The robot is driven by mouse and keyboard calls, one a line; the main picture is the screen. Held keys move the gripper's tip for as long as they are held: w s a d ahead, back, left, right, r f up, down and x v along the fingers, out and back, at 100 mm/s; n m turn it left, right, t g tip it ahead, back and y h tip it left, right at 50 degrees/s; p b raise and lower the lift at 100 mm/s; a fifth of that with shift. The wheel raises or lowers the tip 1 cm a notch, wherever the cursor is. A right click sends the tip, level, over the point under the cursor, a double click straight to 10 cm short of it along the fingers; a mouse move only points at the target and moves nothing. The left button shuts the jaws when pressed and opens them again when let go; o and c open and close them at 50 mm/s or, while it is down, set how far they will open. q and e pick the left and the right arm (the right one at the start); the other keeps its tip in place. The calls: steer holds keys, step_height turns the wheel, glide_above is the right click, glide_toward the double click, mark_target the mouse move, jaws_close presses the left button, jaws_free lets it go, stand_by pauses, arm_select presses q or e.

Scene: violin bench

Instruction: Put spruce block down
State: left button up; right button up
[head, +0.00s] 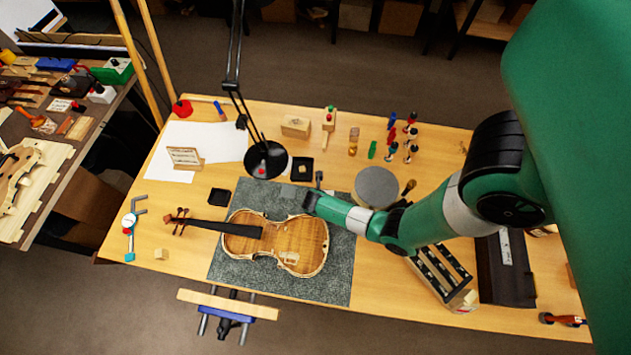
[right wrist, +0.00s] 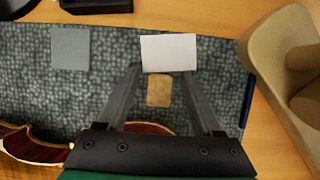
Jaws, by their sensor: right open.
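My right gripper (right wrist: 163,85) is open, with its two dark fingers spread over the green-grey mat (right wrist: 100,85). A small tan-brown block (right wrist: 159,91), which looks like the spruce block, is between the fingers with gaps on both sides. It appears to lie on the mat, close to a white rectangle (right wrist: 168,52). In the head view my right gripper (head: 312,198) is low over the mat (head: 330,283), just above the violin's right end; the block is hidden there. My left gripper is not in view.
The violin (head: 295,235) lies on the mat beside the gripper. A grey square (right wrist: 70,48) lies on the mat to the left. A tan rounded object (right wrist: 285,60) stands close at right. A black tray (head: 295,175) and lamp base (head: 265,160) are beyond the mat.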

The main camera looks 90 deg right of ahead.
jaws_close()
stand_by(0.3)
steer(key=shift+r+p, duration=0.45)
steer(key=shift+r, duration=0.2)
steer(key=v, duration=0.1)
steer(key=p+v, duration=0.2)
steer(key=shift+s+d+r, duration=0.2)
steer(key=shift+r, duration=0.15)
steer(key=s+a+r+p, duration=0.3)
steer(key=s+a+r, duration=0.3)
steer(key=a, duration=0.5)
step_height(320, 180, up, 2)
steer(key=shift+s+a+r, duration=0.1)
steer(key=shift+s+a, duration=0.1)
steer(key=shift+a, duration=0.05)
